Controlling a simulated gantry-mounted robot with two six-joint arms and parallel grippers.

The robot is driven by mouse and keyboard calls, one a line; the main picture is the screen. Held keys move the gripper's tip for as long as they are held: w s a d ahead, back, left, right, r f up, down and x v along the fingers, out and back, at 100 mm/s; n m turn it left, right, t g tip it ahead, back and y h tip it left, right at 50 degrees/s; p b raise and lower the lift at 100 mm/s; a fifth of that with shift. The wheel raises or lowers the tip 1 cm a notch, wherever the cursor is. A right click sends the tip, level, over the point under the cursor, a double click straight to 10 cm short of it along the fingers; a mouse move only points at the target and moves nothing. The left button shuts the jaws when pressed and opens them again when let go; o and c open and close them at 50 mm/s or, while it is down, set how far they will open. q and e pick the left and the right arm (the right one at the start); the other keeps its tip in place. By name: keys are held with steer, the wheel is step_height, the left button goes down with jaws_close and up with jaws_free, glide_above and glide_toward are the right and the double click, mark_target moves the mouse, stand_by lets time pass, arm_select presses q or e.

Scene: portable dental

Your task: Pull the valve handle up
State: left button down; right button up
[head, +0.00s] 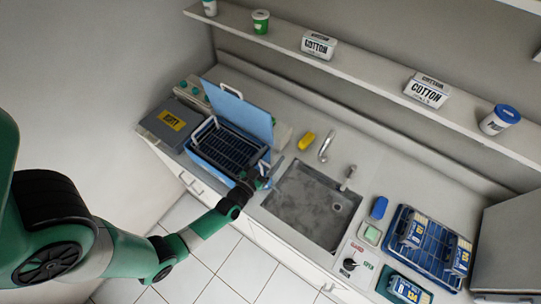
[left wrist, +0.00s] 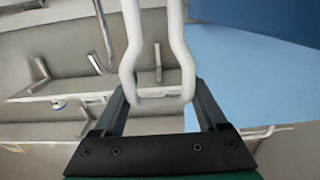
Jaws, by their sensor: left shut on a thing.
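My left gripper (head: 268,183) is at the right side of the open blue case, beside the sink. In the left wrist view, my left gripper (left wrist: 160,103) has a white U-shaped handle (left wrist: 133,55) between its fingers and is shut on it. The handle's rounded end lies near the gripper's palm. In the head view, this handle (head: 265,164) shows small at the case's right end, partly hidden by the gripper. A black knob (head: 350,264) sits on a white labelled panel right of the sink. My right gripper is not in view.
The blue case (head: 240,108) stands with its lid raised and a dark rack inside. The grey sink (head: 308,207) is just right of my gripper. A faucet (head: 347,178), a yellow item (head: 306,140) and a blue tray rack (head: 406,223) are on the counter. A shelf (head: 375,80) runs above.

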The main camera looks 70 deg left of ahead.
arm_select(q)
steer(key=shift+w+r, duration=0.1)
steer(key=shift+r, duration=0.2)
steer(key=shift+c, duration=1.5)
jaws_free()
steer(key=shift+o, duration=0.5)
steer(key=shift+d, duration=0.15)
steer(key=p+v, duration=0.1)
steer(key=v, duration=1)
steer(key=shift+s+f, duration=0.25)
steer(key=shift+d+r, duration=0.1)
steer(key=shift+d, duration=0.1)
